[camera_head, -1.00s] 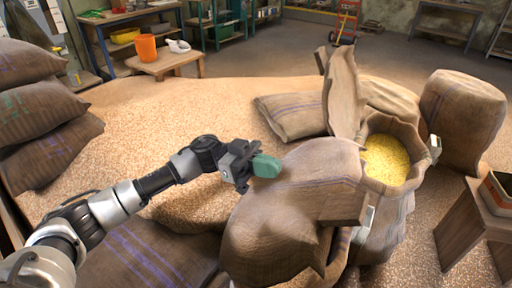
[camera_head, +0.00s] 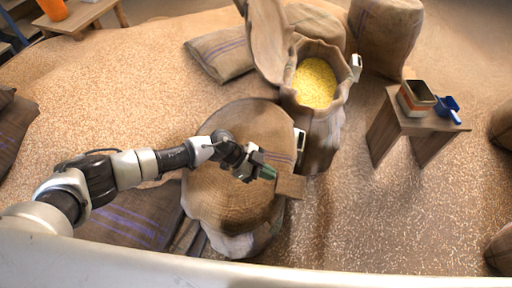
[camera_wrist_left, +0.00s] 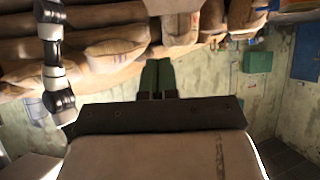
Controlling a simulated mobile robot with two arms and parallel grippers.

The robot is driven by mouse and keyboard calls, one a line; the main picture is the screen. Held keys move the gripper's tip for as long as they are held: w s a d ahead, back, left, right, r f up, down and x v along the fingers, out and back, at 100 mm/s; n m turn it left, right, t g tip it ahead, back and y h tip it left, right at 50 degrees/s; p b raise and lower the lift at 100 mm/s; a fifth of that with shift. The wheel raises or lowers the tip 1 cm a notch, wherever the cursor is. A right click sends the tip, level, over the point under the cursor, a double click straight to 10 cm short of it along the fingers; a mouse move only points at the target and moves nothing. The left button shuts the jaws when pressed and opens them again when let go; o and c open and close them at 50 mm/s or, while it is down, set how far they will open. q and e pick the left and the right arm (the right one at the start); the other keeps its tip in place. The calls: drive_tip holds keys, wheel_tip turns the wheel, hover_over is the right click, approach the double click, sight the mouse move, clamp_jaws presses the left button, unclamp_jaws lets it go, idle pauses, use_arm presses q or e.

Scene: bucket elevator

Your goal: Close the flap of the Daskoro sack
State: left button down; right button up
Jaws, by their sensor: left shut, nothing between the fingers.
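Two sacks stand close together. The rear sack (camera_head: 323,128) is open and full of yellow grain (camera_head: 314,84); its flap (camera_head: 268,42) stands up at its left. The front sack (camera_head: 217,232) has its brown flap (camera_head: 232,122) lying across its top, with a block-like end (camera_head: 291,186) at the right. I cannot read which sack is Daskoro. My left gripper (camera_head: 267,172) is shut and empty over the front flap, close to that end; I cannot tell whether it touches. Its green fingers (camera_wrist_left: 158,76) show together in the left wrist view. My right gripper is out of view.
A small wooden stool (camera_head: 408,128) with a tin (camera_head: 416,97) and a blue scoop (camera_head: 447,106) stands at the right. A filled sack (camera_head: 385,35) stands behind. A flat sack (camera_head: 222,55) lies at the back left.

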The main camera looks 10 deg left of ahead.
sight(271, 191)
use_arm(q)
drive_tip(key=f, duration=0.1)
drive_tip(key=d+f+y, duration=0.1)
drive_tip(key=f, duration=0.1)
drive_tip(key=f+y+p, duration=0.1)
drive_tip(key=f, duration=0.1)
drive_tip(key=shift+s+d+f, duration=0.1)
drive_tip(key=shift+d+f, duration=0.15)
drive_tip(key=shift+d, duration=0.1)
drive_tip(key=shift+f, duration=0.65)
drive_tip(key=shift+s+f+y, duration=0.2)
drive_tip(key=shift+y, duration=0.1)
drive_tip(key=shift+s+a+f, duration=0.1)
drive_tip(key=shift+f, duration=0.05)
drive_tip(key=shift+t, duration=0.3)
drive_tip(key=p+v, duration=0.3)
drive_tip(key=v, duration=0.2)
drive_tip(key=p+v, duration=0.4)
drive_tip(key=shift+w+r, duration=0.25)
drive_tip(key=shift+r, duration=0.15)
drive_tip(key=shift+w+a+r, duration=0.15)
drive_tip(key=shift+a+r, duration=0.1)
drive_tip(key=shift+a, duration=0.05)
